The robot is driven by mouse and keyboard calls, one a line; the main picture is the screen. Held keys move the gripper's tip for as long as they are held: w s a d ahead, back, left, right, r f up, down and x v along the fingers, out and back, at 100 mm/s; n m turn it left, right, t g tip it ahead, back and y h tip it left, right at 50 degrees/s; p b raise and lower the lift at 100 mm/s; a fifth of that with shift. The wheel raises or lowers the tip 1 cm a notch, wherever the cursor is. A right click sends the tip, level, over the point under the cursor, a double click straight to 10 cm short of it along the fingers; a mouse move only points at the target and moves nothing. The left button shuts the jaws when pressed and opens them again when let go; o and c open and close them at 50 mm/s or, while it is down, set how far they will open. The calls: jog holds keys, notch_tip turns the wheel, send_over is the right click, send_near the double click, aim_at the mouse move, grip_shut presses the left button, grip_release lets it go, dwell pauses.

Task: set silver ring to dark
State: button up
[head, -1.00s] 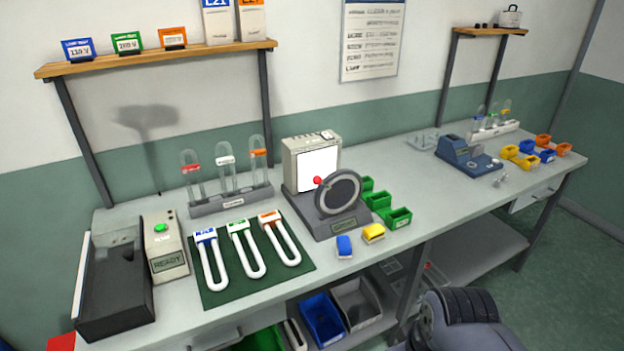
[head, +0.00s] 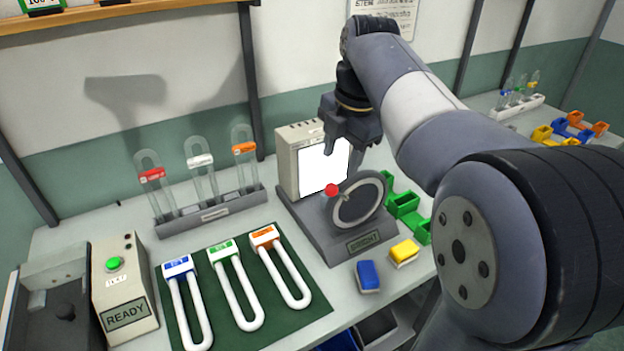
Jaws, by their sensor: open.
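The silver ring (head: 379,191) stands upright around a dark disc on a grey base (head: 312,228) in the head view. A red knob (head: 331,190) shows at the ring's left edge. The label plate (head: 364,242) on the base reads BRIGHT. My gripper (head: 342,146) is open and points down above and slightly left of the ring, in front of the white lit screen (head: 325,166). It looks apart from the ring and knob, and nothing shows between its fingers.
Green bins (head: 403,204) stand right behind the ring. A blue block (head: 367,275) and a yellow block (head: 404,252) lie in front. A rack (head: 212,213) with glass tubes stands left. A green mat (head: 187,271) with white U-tubes and a READY box (head: 120,280) are further left.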

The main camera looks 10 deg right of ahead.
aim_at(332, 185)
jog(key=f, duration=0.3)
jog(key=w+f, duration=0.1)
jog(key=f, duration=0.3)
jog(key=w+a+f, duration=0.1)
jog(key=f, duration=0.2)
jog(key=shift+f, duration=0.25)
jog(key=shift+c, duration=0.3)
grip_shut()
